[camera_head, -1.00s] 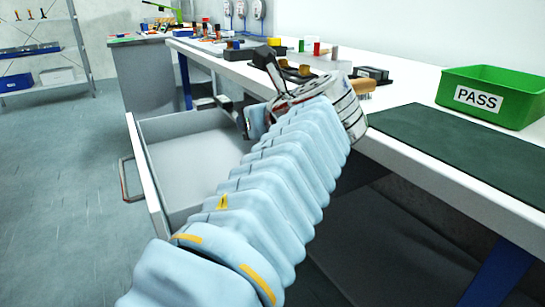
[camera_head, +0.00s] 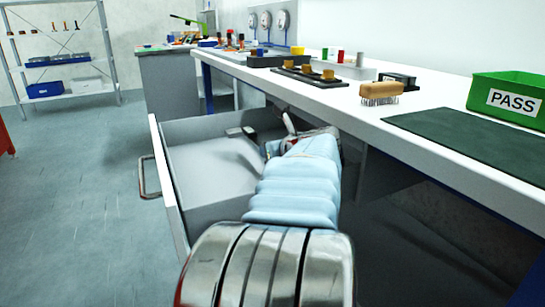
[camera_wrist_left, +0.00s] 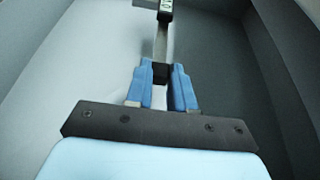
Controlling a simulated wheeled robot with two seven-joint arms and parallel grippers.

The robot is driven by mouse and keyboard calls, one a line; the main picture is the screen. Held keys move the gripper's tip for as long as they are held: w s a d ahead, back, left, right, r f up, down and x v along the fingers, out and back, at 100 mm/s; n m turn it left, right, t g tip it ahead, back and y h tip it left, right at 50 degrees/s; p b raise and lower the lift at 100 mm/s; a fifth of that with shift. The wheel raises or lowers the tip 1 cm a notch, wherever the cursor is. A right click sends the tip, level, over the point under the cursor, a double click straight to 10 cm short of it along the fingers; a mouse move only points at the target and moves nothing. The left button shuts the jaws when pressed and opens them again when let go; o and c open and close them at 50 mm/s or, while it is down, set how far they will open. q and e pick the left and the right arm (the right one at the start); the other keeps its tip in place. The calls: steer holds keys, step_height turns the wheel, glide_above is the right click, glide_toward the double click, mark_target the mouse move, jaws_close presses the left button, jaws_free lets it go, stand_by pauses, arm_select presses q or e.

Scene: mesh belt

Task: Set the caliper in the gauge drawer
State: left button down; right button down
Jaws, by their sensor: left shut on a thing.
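The open gauge drawer (camera_head: 166,190) is a grey-white tray pulled out under the bench. My left arm reaches over it, and my left gripper is mostly hidden behind my own arm in the head view. In the left wrist view the blue fingers of my left gripper (camera_wrist_left: 161,78) are shut on the caliper (camera_wrist_left: 161,42), inside the drawer's walls. The caliper's metal beam runs away from the fingers, with a dark display unit at the top edge. Whether it touches the drawer floor I cannot tell. My right gripper is out of view.
Small grey and dark pieces (camera_head: 240,131) are at the drawer's far end. On the bench (camera_head: 350,102) above are a wooden-handled brush (camera_head: 381,91), a dark green mat (camera_head: 470,132) and a green PASS bin (camera_head: 510,95). The drawer's front half looks clear.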

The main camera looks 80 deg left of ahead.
arm_select(q)
steer(key=shift+f, duration=0.2)
steer(key=shift+f+b, duration=0.45)
steer(key=shift+f, duration=0.2)
steer(key=c, duration=1)
jaws_free()
